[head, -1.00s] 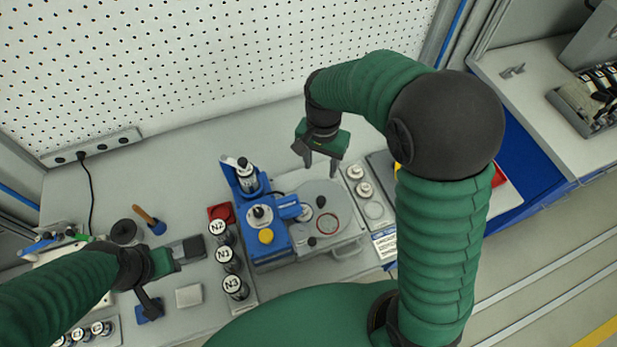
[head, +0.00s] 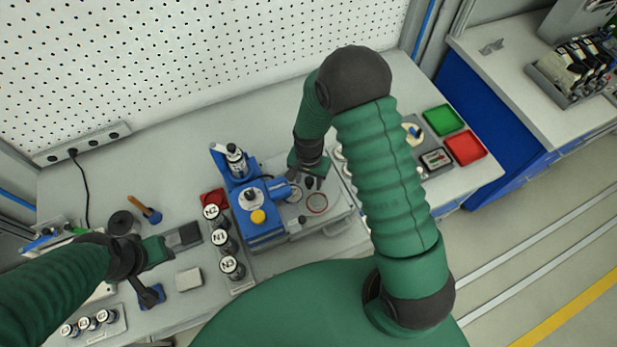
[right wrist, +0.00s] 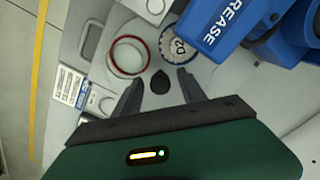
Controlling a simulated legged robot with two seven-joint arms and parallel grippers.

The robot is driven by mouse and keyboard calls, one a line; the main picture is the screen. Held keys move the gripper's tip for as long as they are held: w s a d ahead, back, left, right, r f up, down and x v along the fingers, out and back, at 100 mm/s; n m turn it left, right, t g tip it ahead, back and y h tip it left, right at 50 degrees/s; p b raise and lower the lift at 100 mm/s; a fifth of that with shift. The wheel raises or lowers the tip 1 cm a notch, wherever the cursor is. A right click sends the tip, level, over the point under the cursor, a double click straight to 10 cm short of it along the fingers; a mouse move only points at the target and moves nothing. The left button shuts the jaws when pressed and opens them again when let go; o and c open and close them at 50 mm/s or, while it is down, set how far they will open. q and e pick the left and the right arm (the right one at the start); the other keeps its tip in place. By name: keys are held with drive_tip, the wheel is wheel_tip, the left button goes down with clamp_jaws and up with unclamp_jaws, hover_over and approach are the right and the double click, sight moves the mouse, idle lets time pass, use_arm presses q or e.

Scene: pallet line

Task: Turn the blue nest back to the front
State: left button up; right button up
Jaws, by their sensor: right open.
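The grey turntable (head: 303,206) carries a nest with a red ring (head: 317,203) toward its front. The blue nest (right wrist: 179,44) holds a pale round part with several holes and lies beside the blue GREASE press (right wrist: 222,22), close to its nozzle. A dark knob (right wrist: 159,82) stands at the turntable's middle. My right gripper (right wrist: 159,80) is open, one finger on either side of the knob in the wrist view; contact cannot be told. My left gripper (head: 182,238) is over the left bench; its fingers are not clear.
Jars marked N2, N1 and N3 (head: 220,238) stand left of the press (head: 258,226). A green tray (head: 443,120) and a red tray (head: 465,149) lie at the right. A pegboard wall (head: 200,70) closes the back.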

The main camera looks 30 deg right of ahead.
drive_tip(key=shift+s, duration=0.1)
drive_tip(key=shift+w+d+f, duration=0.15)
drive_tip(key=shift+w, duration=0.15)
drive_tip(key=c, duration=0.6)
drive_tip(key=shift+d, duration=0.1)
clamp_jaws()
drive_tip(key=shift+w, duration=0.15)
